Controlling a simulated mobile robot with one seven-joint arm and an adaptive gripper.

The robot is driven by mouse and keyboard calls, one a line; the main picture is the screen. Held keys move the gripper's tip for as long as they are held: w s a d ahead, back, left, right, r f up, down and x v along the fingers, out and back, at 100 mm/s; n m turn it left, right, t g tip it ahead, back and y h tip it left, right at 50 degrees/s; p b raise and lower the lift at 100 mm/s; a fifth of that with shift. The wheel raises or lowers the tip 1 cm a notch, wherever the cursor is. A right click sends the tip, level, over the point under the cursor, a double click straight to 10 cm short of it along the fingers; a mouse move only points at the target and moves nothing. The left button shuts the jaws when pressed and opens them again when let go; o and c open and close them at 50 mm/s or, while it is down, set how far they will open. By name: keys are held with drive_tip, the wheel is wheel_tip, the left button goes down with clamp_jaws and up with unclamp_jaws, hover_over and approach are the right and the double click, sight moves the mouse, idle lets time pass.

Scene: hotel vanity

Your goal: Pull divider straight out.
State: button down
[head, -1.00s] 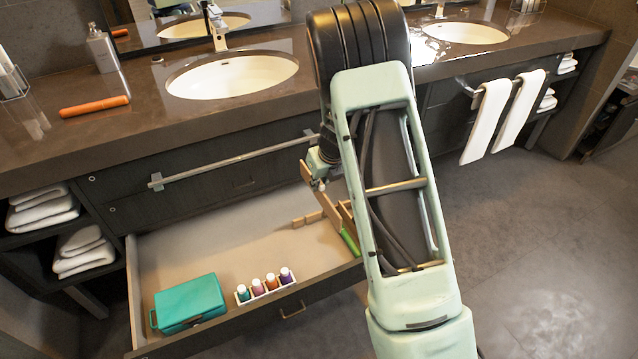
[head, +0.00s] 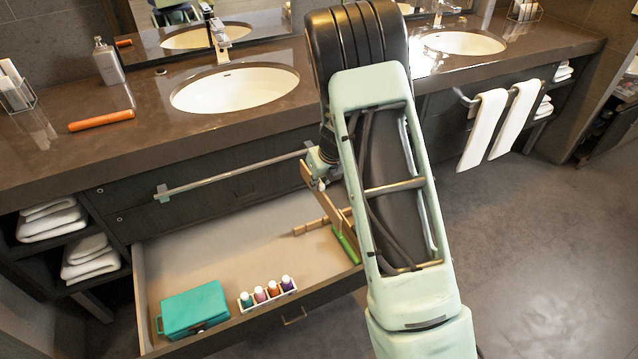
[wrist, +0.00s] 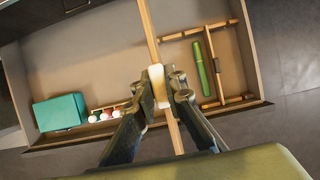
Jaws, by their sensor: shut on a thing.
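The divider (wrist: 147,30) is a long, thin light-wood strip. In the wrist view it crosses from the top edge down between my fingers. My gripper (wrist: 159,92) is shut on it, at a pale block (wrist: 156,76) on the strip. In the head view the divider (head: 332,208) slants down to the right above the drawer's right part, and my gripper (head: 320,180) is at its upper end. My arm hides part of it there. Whether its lower end touches the drawer is unclear.
The open drawer (head: 225,255) holds a teal box (head: 195,308), several small bottles in a white tray (head: 268,300), other wooden strips (wrist: 207,30) and a green stick (wrist: 200,68). The counter edge (head: 230,135) and a towel bar (head: 235,172) are close behind my gripper.

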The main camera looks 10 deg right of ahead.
drive_tip(key=shift+r+p, duration=2.95)
drive_tip(key=shift+r, duration=0.35)
drive_tip(key=shift+f, duration=0.1)
